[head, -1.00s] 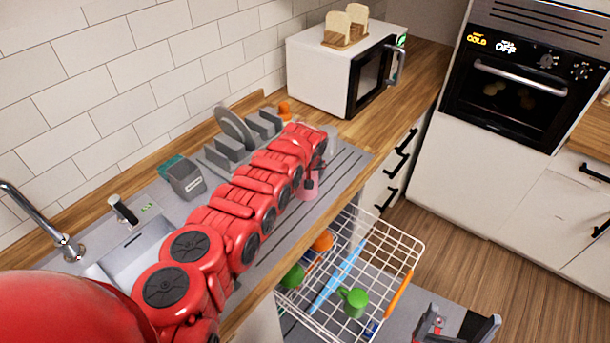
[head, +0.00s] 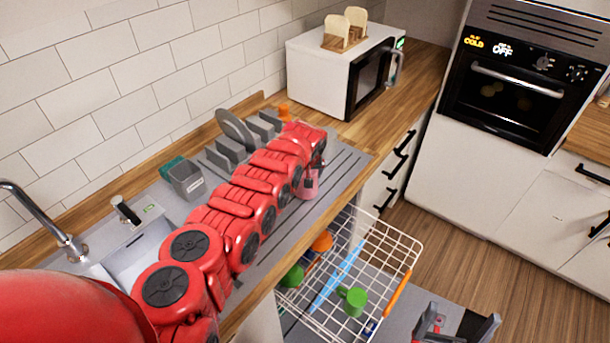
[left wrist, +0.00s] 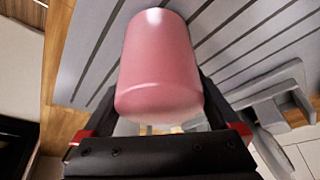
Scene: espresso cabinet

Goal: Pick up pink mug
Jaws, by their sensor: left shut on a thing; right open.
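The pink mug (head: 310,186) is at the draining board beside the red links of my left arm, which partly hide it. In the left wrist view the mug (left wrist: 158,65) fills the space between the two dark fingers of my left gripper (left wrist: 160,95). The left gripper is shut on it. Whether the mug touches the board or is slightly above it, I cannot tell. My right gripper (head: 463,328) is open and empty at the bottom right of the head view, beside the dishwasher rack and well away from the mug.
The open dishwasher rack (head: 400,232) holds a green mug (head: 353,301) and other dishes below the counter's front edge. A grey dish rack (head: 222,158), a grey caddy (head: 187,181) and a sink (head: 140,252) line the counter. A microwave (head: 318,80) stands behind.

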